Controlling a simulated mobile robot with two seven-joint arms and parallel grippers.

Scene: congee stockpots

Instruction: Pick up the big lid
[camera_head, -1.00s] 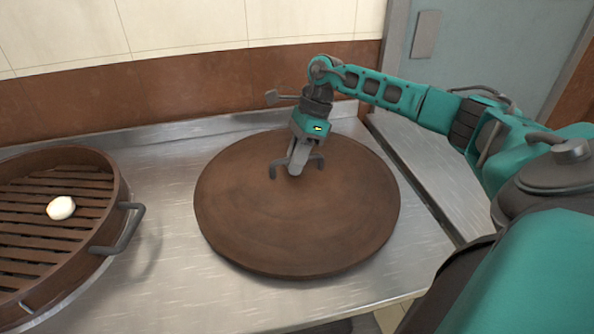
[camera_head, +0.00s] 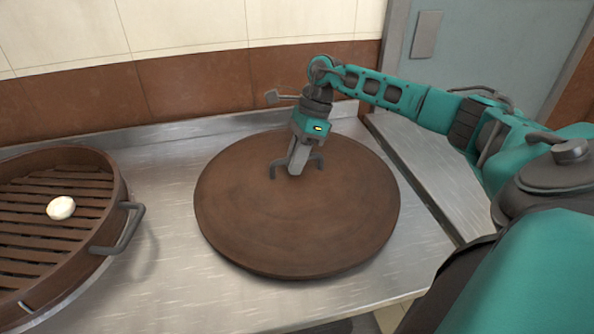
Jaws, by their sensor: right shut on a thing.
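The big lid (camera_head: 290,225) is a wide, round, brown wooden disc. It lies flat on the metal counter in the middle of the view. A grey handle (camera_head: 274,170) stands up from the lid, and its middle is hidden by my gripper. My right gripper (camera_head: 297,168) points down from above and is shut on this handle. My left gripper is not in view.
A round wooden steamer (camera_head: 115,205) with a slatted floor and a grey side handle stands at the left. A small white bun (camera_head: 61,208) lies on its slats. A tiled wall (camera_head: 190,90) rises behind the metal counter (camera_head: 165,255). Bare counter separates steamer and lid.

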